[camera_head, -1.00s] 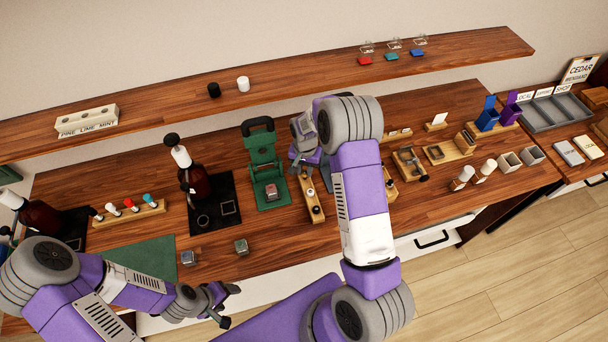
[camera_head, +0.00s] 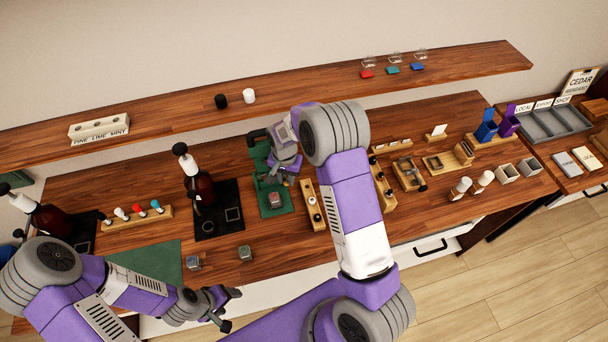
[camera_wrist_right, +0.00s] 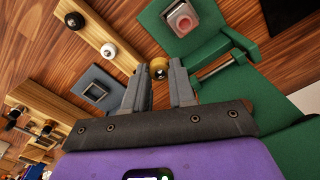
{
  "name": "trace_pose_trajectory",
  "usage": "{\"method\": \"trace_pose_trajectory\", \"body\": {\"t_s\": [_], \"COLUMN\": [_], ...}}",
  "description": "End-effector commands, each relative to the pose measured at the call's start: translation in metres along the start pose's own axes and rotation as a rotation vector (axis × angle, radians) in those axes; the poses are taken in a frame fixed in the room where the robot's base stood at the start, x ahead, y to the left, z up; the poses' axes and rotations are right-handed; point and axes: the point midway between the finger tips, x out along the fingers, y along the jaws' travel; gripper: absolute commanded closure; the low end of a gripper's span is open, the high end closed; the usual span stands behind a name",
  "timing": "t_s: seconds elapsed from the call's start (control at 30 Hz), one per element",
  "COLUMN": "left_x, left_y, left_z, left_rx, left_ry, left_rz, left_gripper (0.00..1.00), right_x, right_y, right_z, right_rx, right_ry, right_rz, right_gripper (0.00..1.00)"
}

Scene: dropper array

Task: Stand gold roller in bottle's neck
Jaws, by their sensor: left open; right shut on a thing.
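My right gripper (camera_head: 278,178) is shut on a small gold roller (camera_wrist_right: 159,68), held between the fingertips in the right wrist view. A small squarish bottle with a pinkish top (camera_wrist_right: 183,22) sits on the base of the green press (camera_wrist_right: 150,20); it also shows in the head view (camera_head: 275,199). The gripper is above the press, behind the bottle in the head view, and the roller is apart from the bottle. The bottle's neck is too small to make out clearly. My left gripper (camera_head: 232,308) is open and empty near the table's front edge.
A wooden rack (camera_head: 308,187) with a black and a white roller stands right of the press. The press's green handle and bar are close beside the right gripper. A dark pump bottle (camera_head: 200,187) stands left.

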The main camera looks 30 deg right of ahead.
Motion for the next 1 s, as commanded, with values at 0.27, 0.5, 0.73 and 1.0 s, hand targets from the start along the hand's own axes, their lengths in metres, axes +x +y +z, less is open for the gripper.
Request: {"method": "trace_pose_trajectory", "body": {"t_s": [0.27,0.5,0.73,1.0], "left_x": [-0.012,-0.011,-0.006,0.011], "left_y": [0.004,0.004,0.002,-0.004], "left_z": [0.0,0.0,0.0,-0.001], "left_rx": [0.0,0.0,0.0,0.0], "left_ry": [0.001,0.0,0.0,0.0], "left_rz": [0.0,0.0,0.0,0.0], "left_gripper": [0.35,0.35,0.35,0.35], "right_x": [-0.02,-0.019,-0.017,0.007], "right_y": [-0.034,-0.034,-0.034,-0.034], "right_z": [0.036,0.037,0.036,0.036], "right_rx": [0.001,0.002,0.002,0.002], "right_ry": [0.002,0.002,0.002,0.002], "right_rz": [0.004,0.004,0.004,0.004], "right_gripper": [1.0,1.0,1.0,1.0]}}
